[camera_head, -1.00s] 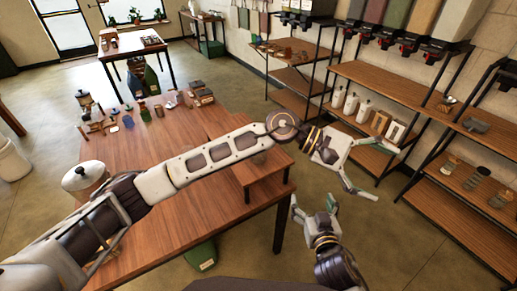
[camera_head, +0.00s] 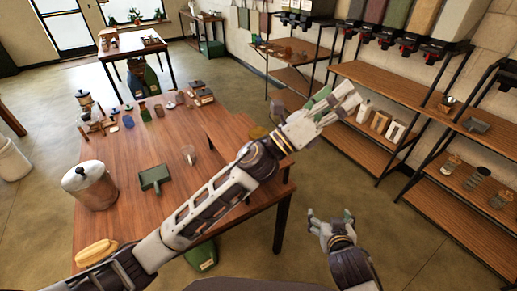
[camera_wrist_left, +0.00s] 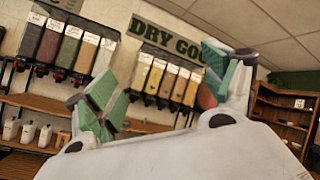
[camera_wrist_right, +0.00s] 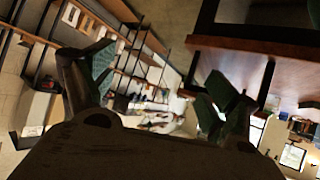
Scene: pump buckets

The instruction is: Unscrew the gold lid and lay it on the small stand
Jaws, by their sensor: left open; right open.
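My arm partly covers both, and I cannot tell whether the gold thing sits on a jar. My left gripper (camera_head: 338,102) is open and empty, raised beyond the table's right edge; its spread fingers also show in the left wrist view (camera_wrist_left: 160,90). My right gripper (camera_head: 330,218) is open and empty, low beside the table's right side; it also shows in the right wrist view (camera_wrist_right: 155,85).
The wooden table (camera_head: 140,215) carries a lidded metal canister (camera_head: 92,188), a green scoop-like tray (camera_head: 154,178), a small glass (camera_head: 188,155) and yellow bread-like items (camera_head: 96,252). Several small jars crowd its far end. Shelves (camera_head: 400,90) with bottles and dispensers line the right wall.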

